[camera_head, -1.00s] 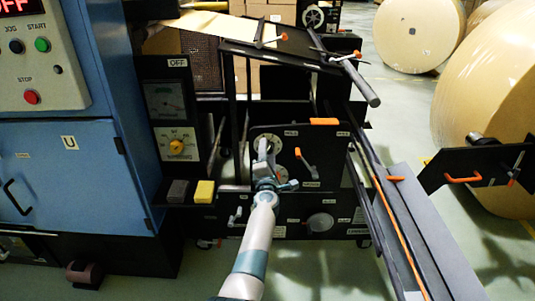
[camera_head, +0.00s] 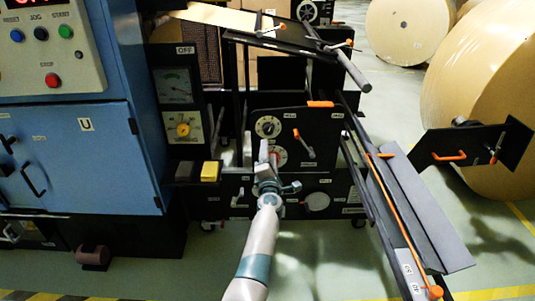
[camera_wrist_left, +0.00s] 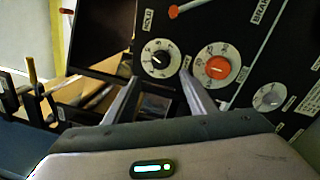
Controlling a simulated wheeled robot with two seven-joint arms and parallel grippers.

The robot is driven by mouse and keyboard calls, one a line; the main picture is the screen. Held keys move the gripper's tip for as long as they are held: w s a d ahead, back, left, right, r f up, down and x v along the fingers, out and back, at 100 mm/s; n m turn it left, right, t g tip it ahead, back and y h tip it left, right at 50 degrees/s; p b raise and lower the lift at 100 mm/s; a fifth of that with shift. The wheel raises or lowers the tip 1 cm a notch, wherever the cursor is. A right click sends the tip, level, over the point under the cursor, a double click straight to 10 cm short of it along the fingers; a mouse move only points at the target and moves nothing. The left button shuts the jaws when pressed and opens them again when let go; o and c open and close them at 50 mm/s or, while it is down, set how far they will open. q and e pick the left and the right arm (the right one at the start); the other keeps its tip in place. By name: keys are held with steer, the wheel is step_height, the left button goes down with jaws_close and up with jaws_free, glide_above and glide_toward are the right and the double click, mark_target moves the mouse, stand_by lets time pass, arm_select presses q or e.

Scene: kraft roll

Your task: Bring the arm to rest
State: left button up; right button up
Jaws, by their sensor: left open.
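My left arm (camera_head: 251,262) reaches up from the bottom middle of the head view. Its gripper (camera_head: 268,155) is in front of the black machine panel (camera_head: 318,133), near a white dial (camera_head: 267,127) and a red-centred dial (camera_head: 280,157), which it partly covers. In the left wrist view the two fingers (camera_wrist_left: 160,80) stand apart with nothing between them. Beyond them are the white dial (camera_wrist_left: 160,58) and the red knob (camera_wrist_left: 216,67). I cannot tell how far the fingertips are from the panel. My right gripper is in neither view.
A blue cabinet (camera_head: 80,150) with buttons stands at left. A yellow block (camera_head: 210,171) sits on a ledge beside the gripper. Dark rails (camera_head: 390,215) run down the right. Large kraft rolls (camera_head: 485,110) stand behind.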

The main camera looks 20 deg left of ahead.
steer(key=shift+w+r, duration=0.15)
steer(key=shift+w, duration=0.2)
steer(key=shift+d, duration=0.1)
